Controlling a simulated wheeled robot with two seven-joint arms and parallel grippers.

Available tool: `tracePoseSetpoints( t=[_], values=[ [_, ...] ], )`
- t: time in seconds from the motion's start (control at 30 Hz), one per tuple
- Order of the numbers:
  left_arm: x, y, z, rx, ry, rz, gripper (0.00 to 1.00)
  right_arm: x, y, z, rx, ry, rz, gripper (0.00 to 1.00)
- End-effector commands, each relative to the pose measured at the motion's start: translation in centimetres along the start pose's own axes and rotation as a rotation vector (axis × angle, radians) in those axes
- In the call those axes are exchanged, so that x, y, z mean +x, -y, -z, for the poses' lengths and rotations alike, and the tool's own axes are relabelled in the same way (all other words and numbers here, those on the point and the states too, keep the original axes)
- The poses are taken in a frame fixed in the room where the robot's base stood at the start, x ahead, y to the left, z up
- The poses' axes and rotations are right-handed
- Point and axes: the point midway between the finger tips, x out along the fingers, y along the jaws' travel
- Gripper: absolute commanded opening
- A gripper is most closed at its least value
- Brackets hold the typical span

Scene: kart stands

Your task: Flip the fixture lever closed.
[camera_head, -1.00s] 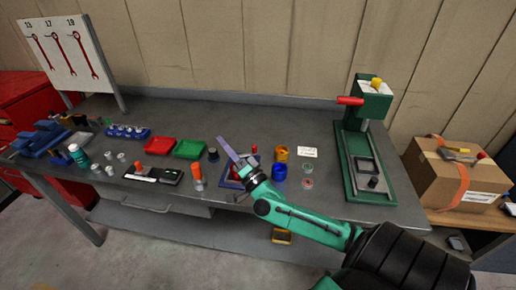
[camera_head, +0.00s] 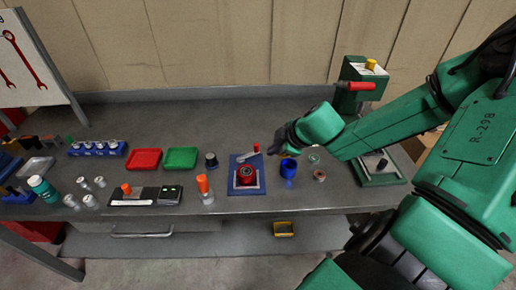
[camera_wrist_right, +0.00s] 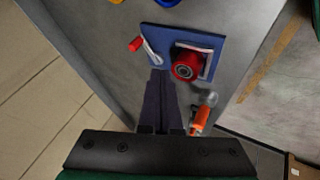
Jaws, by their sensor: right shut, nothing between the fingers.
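The fixture is a blue base plate (camera_head: 234,186) with a red round part (camera_head: 247,174) in a pale frame. Its silver lever (camera_head: 246,156) with a red grip (camera_head: 256,148) lies along the plate's back edge. In the right wrist view the red grip (camera_wrist_right: 135,44) and silver lever (camera_wrist_right: 151,52) lie beside the red part (camera_wrist_right: 184,68), not across it. My right gripper (camera_head: 270,151) is shut and empty, just right of the red grip. In the right wrist view its dark fingertips (camera_wrist_right: 158,73) reach the plate's edge near the lever; contact cannot be told. My left gripper is not in view.
A blue cup (camera_head: 288,169) stands right of the fixture, close under my right gripper. An orange-topped bottle (camera_head: 204,188) stands left of it. Green (camera_head: 181,157) and red (camera_head: 143,159) trays lie further left. A green press (camera_head: 356,95) stands behind my right arm.

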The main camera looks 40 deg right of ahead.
Motion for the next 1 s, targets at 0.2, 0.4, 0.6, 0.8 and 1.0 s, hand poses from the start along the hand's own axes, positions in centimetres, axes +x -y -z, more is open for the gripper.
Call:
tracePoseSetpoints(
  t=[0.2,0.4,0.6,0.8,1.0],
  values=[
    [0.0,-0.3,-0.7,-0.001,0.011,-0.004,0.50,0.1,0.1,0.1,0.001,-0.003,0.003,0.00],
    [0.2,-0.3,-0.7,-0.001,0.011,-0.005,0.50,2.4,0.3,0.0,0.003,-0.003,0.009,0.00],
    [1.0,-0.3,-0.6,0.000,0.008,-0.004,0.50,6.8,0.4,-0.1,0.003,-0.001,0.009,0.00],
    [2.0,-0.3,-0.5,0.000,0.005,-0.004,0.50,10.7,0.2,-0.1,0.003,-0.001,0.007,0.00],
    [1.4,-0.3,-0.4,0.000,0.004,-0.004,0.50,11.7,-2.9,0.1,0.000,-0.002,0.004,0.00]
  ],
)
